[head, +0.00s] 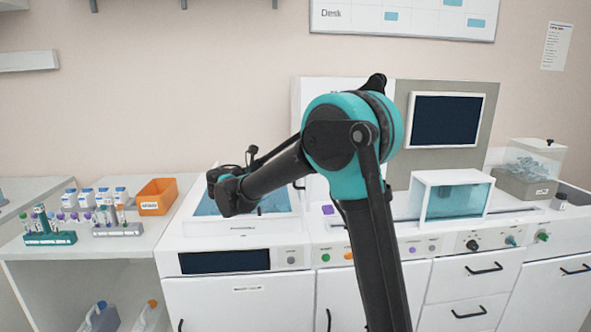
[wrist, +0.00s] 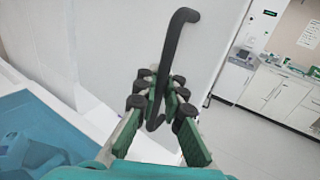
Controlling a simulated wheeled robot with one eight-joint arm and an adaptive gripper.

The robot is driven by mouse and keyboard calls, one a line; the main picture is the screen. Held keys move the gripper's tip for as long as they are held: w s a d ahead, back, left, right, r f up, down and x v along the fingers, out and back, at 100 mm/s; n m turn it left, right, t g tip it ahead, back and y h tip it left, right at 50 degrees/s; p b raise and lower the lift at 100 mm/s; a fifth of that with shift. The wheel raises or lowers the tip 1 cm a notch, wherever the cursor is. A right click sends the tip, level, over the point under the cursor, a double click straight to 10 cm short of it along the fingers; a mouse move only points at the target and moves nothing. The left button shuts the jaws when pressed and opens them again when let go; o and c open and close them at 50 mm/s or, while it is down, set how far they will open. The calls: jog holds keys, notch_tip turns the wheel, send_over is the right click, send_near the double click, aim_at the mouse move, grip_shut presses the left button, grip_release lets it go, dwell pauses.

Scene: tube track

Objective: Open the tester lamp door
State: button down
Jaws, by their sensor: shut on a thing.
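In the wrist view, a long black curved handle (wrist: 178,38) stands out from a tall white panel (wrist: 110,45). The panel looks like the lamp door, but its outline is cut off. My gripper (wrist: 160,95) has its green fingers on both sides of the handle's lower part and is shut on it. In the head view, my arm reaches left over the tester (head: 175,250), and its dark wrist hides the fingers and the handle. A white upright housing (head: 312,95) stands behind my arm, partly hidden by it.
The tester's blue window (wrist: 35,130) lies at the lower left of the wrist view. An orange bin (head: 157,196) and a tube rack (head: 50,232) stand on the left bench. A white box with a blue front (head: 452,200) stands to the right.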

jog(key=shift+s+f, duration=0.1)
jog(key=shift+s, duration=0.05)
jog(key=c, duration=1.6)
grip_release()
jog(key=v, duration=1.2)
jog(key=shift+a, duration=0.1)
